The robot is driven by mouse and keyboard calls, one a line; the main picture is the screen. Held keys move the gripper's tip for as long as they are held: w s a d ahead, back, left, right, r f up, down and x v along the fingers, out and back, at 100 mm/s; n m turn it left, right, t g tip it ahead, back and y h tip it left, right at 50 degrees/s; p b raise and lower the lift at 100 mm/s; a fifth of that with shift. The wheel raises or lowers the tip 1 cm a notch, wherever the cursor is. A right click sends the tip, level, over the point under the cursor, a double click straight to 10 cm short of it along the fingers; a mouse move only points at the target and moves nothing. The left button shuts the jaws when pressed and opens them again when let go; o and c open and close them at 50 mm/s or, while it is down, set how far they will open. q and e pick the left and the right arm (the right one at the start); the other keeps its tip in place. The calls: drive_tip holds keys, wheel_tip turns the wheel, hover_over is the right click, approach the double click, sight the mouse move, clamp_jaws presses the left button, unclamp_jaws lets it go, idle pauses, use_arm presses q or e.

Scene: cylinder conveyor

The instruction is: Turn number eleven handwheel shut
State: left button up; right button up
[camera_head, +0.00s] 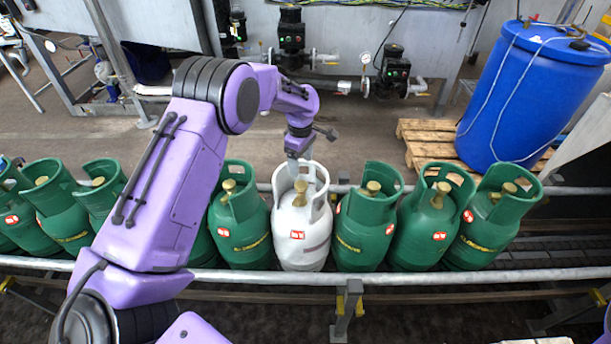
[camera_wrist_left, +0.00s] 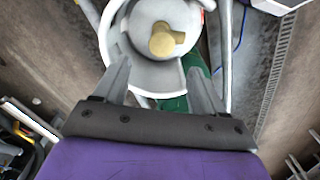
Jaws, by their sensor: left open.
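A white gas cylinder (camera_head: 302,240) stands in a row of green ones, with a red label on its front. Its brass valve handwheel (camera_head: 299,192) sits inside the white collar. I cannot read a number eleven on any cylinder. My left gripper (camera_head: 297,166) reaches down at the far side of the white collar, above the handwheel. In the left wrist view the gripper (camera_wrist_left: 158,68) is open, its two fingers apart over the collar rim. The brass handwheel (camera_wrist_left: 163,40) shows beyond the fingertips, not between them. My right gripper is not in view.
Green cylinders stand close on both sides, such as one to the right (camera_head: 365,232) and one to the left (camera_head: 240,235). A metal rail (camera_head: 430,278) runs along the front. A blue drum (camera_head: 530,95) stands on a wooden pallet (camera_head: 425,135) behind. My left arm hides part of the row.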

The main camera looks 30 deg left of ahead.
sight(301, 185)
use_arm(q)
wheel_tip(301, 185, down, 8)
drive_tip(key=shift+d+f+p, duration=0.1)
drive_tip(key=shift+f+p, duration=0.15)
drive_tip(key=shift+p, duration=0.4)
drive_tip(key=shift+s, duration=0.2)
drive_tip(key=c, duration=1.1)
